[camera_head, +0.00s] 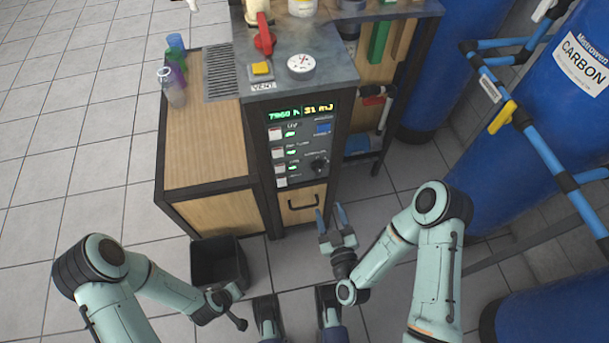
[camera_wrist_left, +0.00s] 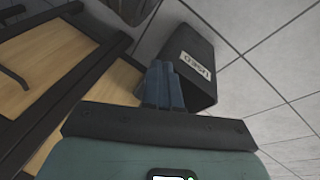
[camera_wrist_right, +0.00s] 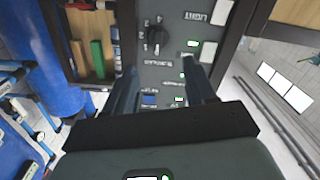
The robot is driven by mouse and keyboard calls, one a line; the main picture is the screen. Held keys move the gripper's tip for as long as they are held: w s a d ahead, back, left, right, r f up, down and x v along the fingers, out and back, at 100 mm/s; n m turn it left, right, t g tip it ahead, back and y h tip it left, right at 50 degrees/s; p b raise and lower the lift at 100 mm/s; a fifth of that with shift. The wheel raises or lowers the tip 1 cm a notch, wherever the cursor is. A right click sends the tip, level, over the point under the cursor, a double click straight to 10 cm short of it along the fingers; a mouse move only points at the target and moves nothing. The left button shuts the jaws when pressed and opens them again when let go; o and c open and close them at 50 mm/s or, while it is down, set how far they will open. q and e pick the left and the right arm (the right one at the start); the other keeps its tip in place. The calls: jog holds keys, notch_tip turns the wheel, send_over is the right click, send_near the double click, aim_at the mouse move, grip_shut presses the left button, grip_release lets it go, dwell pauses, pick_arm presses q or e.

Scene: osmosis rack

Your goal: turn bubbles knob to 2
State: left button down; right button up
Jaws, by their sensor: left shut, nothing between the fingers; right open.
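A black knob (camera_head: 319,165) sits at the lower right of the dark control panel (camera_head: 301,124) on the cabinet front. In the right wrist view the knob (camera_wrist_right: 157,37) shows upside down, with small marks around it and a label too small to read for certain. Its exact setting cannot be told. My right gripper (camera_head: 331,211) is open and empty, below and in front of the panel, apart from the knob. In the right wrist view the knob lies beyond the gap between its fingers (camera_wrist_right: 160,70). My left gripper (camera_wrist_left: 162,70) is shut and empty near the bin.
A dark bin (camera_wrist_left: 186,52) marked USED stands on the floor by the cabinet. Below the panel is a drawer with a black handle (camera_head: 303,203). Blue tanks (camera_head: 545,90) and pipes stand at the right.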

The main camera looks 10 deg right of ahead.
aim_at(319, 172)
jog(key=w+b, duration=0.2)
jog(key=w, duration=1)
jog(key=shift+a+r, duration=0.1)
jog(key=shift+r, duration=0.05)
pick_arm(q)
jog(key=s+f+g, duration=0.1)
jog(key=s+f, duration=0.3)
jog(key=shift+a+f, duration=0.2)
jog(key=shift+a, duration=0.25)
pick_arm(e)
jog(key=shift+w, duration=0.75)
pick_arm(q)
jog(key=shift+s, duration=0.1)
pick_arm(e)
jog(key=c, duration=0.8)
